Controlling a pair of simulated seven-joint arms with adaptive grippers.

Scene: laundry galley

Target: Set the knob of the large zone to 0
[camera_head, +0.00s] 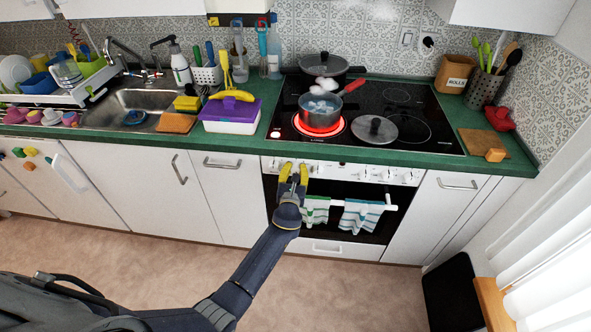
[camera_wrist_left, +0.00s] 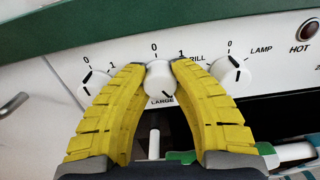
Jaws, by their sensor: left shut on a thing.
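My left gripper (camera_head: 294,173) is at the left part of the oven's control panel. In the left wrist view its yellow fingers (camera_wrist_left: 160,70) are shut on the white large-zone knob (camera_wrist_left: 160,82), one on each side. The word LARGE shows under the knob, partly covered. A 0 is printed above it and a 1 to the upper right. A dark mark on the knob face points to the lower right, away from the 0. A cooking zone (camera_head: 319,128) glows red under a pot (camera_head: 322,112) with a red handle. My right gripper is not in view.
Other knobs sit close by, one on the left (camera_wrist_left: 95,82) and one on the right (camera_wrist_left: 231,75). Striped towels (camera_head: 360,216) hang on the oven rail. A frying pan (camera_head: 324,64) and a lid (camera_head: 374,129) are on the hob. The floor in front is clear.

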